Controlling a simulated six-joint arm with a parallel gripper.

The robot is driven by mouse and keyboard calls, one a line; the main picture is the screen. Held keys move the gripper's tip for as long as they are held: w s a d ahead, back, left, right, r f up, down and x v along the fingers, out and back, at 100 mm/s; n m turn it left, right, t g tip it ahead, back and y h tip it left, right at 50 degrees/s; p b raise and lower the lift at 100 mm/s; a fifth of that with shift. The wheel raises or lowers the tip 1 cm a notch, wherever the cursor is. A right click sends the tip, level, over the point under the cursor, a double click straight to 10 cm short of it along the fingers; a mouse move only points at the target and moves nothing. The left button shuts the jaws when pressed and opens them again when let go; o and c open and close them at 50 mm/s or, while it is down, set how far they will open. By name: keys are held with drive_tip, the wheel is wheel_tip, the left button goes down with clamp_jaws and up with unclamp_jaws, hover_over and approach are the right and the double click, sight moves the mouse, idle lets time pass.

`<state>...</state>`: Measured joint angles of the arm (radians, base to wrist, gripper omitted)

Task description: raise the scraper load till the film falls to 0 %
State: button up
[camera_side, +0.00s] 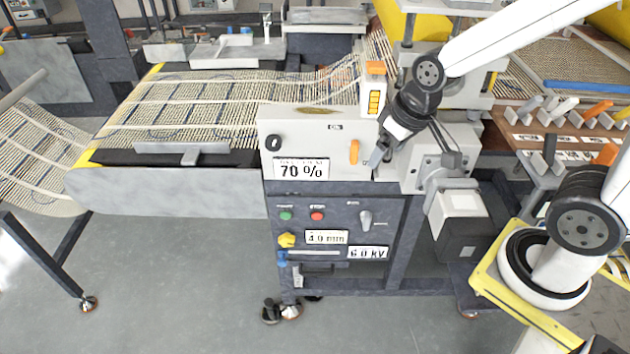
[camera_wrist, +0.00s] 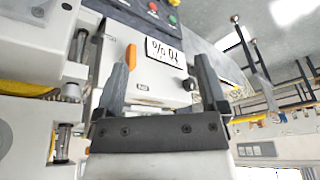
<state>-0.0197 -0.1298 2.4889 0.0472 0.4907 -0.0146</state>
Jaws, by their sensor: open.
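The readout (camera_side: 301,169) on the pale front panel (camera_side: 318,134) shows 70 %. It also shows upside down in the wrist view (camera_wrist: 163,51). A small black knob (camera_side: 273,143) is at the panel's left. An orange lever (camera_side: 354,152) stands upright at its right and also shows in the wrist view (camera_wrist: 131,57). I cannot read which control is the scraper load. My gripper (camera_side: 376,160) is just right of the orange lever in the side view. In the wrist view its fingers (camera_wrist: 160,72) are open and apart, with nothing between them but the panel beyond.
Below the panel are a green button (camera_side: 286,216), a red button (camera_side: 317,216), a grey rotary switch (camera_side: 365,219) and a yellow knob (camera_side: 287,240). Displays there read 3.0 mm and 6.0 kV. The mesh belt (camera_side: 200,105) extends left. A grey motor housing stands close right of my gripper.

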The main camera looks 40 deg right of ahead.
drive_tip(key=w+a+r+m+t+y, duration=0.15)
drive_tip(key=w+a+t, duration=0.45)
drive_tip(key=w, duration=0.7)
drive_tip(key=r+m+t+h, duration=0.1)
drive_tip(key=m+t+h, duration=0.2)
drive_tip(key=t+h, duration=0.1)
hover_over(273, 145)
drive_tip(key=s+a, duration=0.3)
wheel_tip(273, 145, down, 12)
drive_tip(key=s+a+m+h, duration=0.2)
drive_tip(key=m+h, duration=0.4)
drive_tip(key=h, duration=0.4)
drive_tip(key=shift+g+h, duration=0.3)
drive_tip(key=shift+h, duration=0.05)
drive_tip(key=shift+w+d+f, duration=0.1)
drive_tip(key=shift+x, duration=3.75)
